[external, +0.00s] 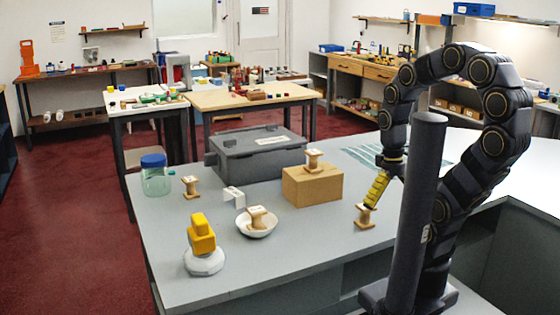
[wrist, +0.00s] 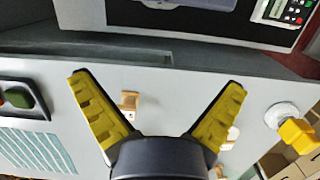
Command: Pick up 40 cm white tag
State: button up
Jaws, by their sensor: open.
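A small white folded piece (external: 233,196), the only thing I see that looks like a white tag, stands on the grey counter between a wooden spool and a white bowl. No writing on it can be read. My gripper (external: 373,198) is to the right of it, pointing down just above a different wooden spool (external: 365,215). In the wrist view my gripper (wrist: 158,82) has its yellow fingers spread wide, and a wooden spool (wrist: 128,101) lies between them, nearer the left finger. I cannot make out the white piece in the wrist view; the right finger hides part of that side.
A white bowl (external: 272,228) holds a spool. A wooden block (external: 300,188) carries another. A grey case (external: 235,158), a blue-lidded jar (external: 155,180), a spool (external: 191,188) and a yellow block on a white base (external: 203,265) stand around. The front counter is clear.

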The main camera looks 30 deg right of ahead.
jog(key=w+a+r+m+y, duration=0.1)
jog(key=w+a+r+m, duration=0.1)
jog(key=w, duration=0.4)
jog(key=w+a+r+m, duration=0.1)
jog(key=w+m, duration=0.1)
jog(key=w, duration=0.4)
jog(key=m+y, duration=0.3)
jog(key=m, duration=0.8)
send_over(234, 191)
jog(key=d, duration=0.2)
jog(key=shift+t, duration=0.3)
jog(key=f, duration=0.8)
jog(key=shift+s+d+f, duration=0.15)
jog(key=shift+d, duration=0.05)
jog(key=shift+w+a+f, duration=0.2)
jog(key=shift+a+f, duration=0.15)
jog(key=shift+f, duration=0.1)
jog(key=x, duration=0.7)
jog(key=shift+w+a+f, duration=0.1)
jog(key=shift+w+f, duration=0.05)
jog(key=shift+f, duration=0.05)
jog(key=c, duration=0.8)
